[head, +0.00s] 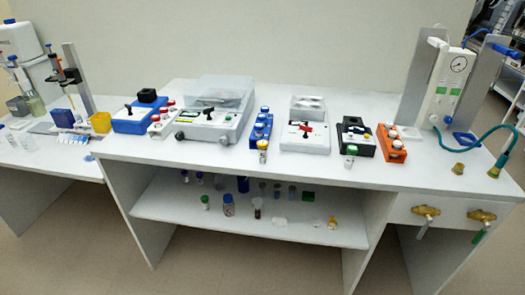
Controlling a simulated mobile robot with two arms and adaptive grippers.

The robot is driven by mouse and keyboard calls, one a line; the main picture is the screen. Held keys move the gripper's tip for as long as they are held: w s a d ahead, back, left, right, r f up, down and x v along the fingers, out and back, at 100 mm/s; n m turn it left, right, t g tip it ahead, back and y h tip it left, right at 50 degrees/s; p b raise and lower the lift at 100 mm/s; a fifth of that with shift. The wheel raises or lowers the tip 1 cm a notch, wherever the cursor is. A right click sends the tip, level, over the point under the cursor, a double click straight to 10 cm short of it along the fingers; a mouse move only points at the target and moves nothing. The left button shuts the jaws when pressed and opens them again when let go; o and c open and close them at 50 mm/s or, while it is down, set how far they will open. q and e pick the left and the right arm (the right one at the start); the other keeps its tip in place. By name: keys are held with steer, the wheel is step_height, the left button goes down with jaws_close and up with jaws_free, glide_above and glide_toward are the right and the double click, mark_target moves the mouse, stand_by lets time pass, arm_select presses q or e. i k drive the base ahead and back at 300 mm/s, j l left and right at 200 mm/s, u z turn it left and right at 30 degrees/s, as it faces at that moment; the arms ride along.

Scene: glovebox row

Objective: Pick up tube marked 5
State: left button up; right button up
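Capped tubes stand at several places on the white bench, and their markings are too small to read, so I cannot tell which is marked 5. A tube (349,158) with a green cap stands in front of a black device (356,136). Neither of my grippers is in view.
The white bench (300,174) has a clear front strip. A grey lidded device (213,118) stands left of centre. A gauge panel (449,82) and a teal hose (470,133) are at the right. Small bottles stand on the lower shelf (170,207).

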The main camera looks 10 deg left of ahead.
mark_target(262, 145)
steer(key=i+j, duration=0.1)
steer(key=j, duration=0.25)
steer(key=i+j, duration=0.15)
steer(key=j, duration=0.25)
steer(key=i+j, duration=0.1)
steer(key=j, duration=0.25)
steer(key=i+j, duration=0.1)
steer(key=j, duration=0.3)
steer(key=z, duration=0.05)
